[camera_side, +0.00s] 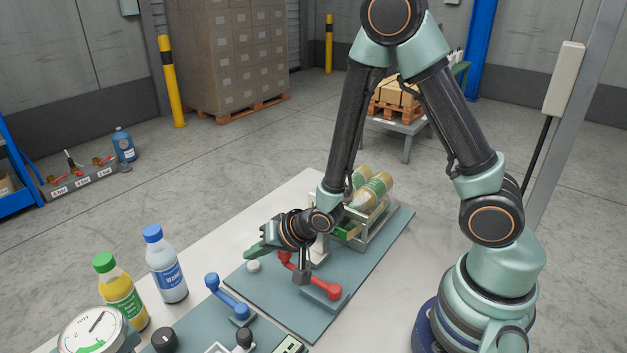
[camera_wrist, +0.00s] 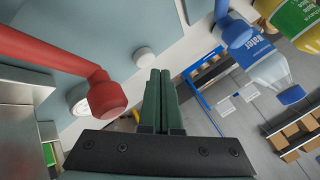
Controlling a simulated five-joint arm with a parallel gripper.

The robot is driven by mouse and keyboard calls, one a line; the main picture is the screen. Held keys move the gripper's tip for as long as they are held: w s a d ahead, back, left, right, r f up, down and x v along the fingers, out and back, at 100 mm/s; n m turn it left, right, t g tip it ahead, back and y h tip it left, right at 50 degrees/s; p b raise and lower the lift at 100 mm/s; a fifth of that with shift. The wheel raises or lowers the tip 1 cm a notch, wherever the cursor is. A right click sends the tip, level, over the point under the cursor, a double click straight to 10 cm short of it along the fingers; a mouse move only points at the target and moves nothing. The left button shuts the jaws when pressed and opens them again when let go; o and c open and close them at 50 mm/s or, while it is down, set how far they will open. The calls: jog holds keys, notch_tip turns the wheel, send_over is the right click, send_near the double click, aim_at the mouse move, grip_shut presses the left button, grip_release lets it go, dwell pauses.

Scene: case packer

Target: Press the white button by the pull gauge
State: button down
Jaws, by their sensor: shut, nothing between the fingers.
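The white button (camera_side: 253,266) is a small round knob on the grey-blue board (camera_side: 262,295). It also shows in the wrist view (camera_wrist: 143,56), just past my fingertips. My gripper (camera_side: 250,254) is shut and empty, its green fingers pointing left just above the button in the side view. In the wrist view a small gap shows between the shut fingertips (camera_wrist: 160,73) and the button. A round white-rimmed dial (camera_wrist: 77,98), perhaps the pull gauge, is partly hidden behind the red lever in the wrist view. I cannot make it out in the side view.
The red lever (camera_side: 331,290) is close beside my gripper, and the blue lever (camera_side: 228,297) stands to the left. A blue-capped water bottle (camera_side: 167,268), a green-capped bottle (camera_side: 121,294) and a large dial (camera_side: 91,331) are further left. A rack of bottles (camera_side: 376,226) is behind.

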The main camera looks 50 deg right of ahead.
aim_at(257, 266)
jog(key=shift+d+f, duration=0.1)
jog(key=shift+f, duration=0.3)
jog(key=shift+f, duration=0.45)
dwell(0.6)
jog(key=shift+r, duration=0.9)
jog(key=shift+r, duration=2.5)
